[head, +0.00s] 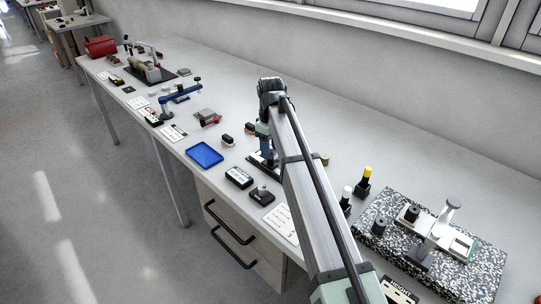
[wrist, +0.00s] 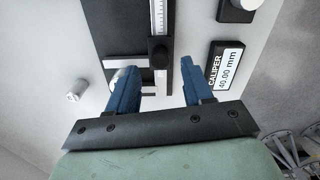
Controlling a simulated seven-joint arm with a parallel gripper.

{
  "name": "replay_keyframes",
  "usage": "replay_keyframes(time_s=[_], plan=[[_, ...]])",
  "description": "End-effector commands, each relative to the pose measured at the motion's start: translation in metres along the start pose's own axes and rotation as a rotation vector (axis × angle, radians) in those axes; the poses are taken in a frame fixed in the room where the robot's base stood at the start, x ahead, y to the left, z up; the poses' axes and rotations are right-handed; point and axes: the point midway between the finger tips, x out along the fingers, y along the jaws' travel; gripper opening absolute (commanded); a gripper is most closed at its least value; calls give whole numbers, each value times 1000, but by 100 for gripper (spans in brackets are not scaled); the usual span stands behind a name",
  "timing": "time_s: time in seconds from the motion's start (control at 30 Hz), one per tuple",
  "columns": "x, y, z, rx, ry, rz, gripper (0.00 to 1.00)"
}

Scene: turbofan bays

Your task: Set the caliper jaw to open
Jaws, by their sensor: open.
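The caliper lies on a black base; its scale (wrist: 158,18) runs up the wrist view. Its black round knob (wrist: 158,50) is on the slider, just beyond my fingertips. Two pale jaw bars extend left, the upper jaw bar (wrist: 124,62) apart from the lower one; my left finger partly hides the lower bar. A readout (wrist: 225,65) beside the caliper says "CALIPER 40.00 mm". My gripper (wrist: 160,68) is open, its blue fingers on either side of the slider line, with nothing visibly gripped. In the head view my arm hides much of the caliper; its black base (head: 257,162) shows.
A small pale cylinder (wrist: 76,91) stands left of the base. A black box with a pale button (wrist: 245,5) is at the upper right. A blue tray (head: 205,154) lies left of my arm; a speckled stone plate (head: 375,228) with a gauge stands right.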

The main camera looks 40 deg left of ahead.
Motion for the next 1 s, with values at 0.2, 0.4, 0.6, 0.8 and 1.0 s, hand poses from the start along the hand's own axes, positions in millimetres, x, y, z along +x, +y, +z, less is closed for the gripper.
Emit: replay_keyframes(time_s=[0.2, 0.4, 0.6, 0.8, 1.0], plan=[[26, 0, 0, 0, 0, 0, 51], [36, 0, 0, 0, 1, 1, 51], [36, 0, 0, 0, 1, 1, 51], [36, 0, 0, 0, 1, 1, 40], [36, 0, 0, 0, 1, 1, 21]])
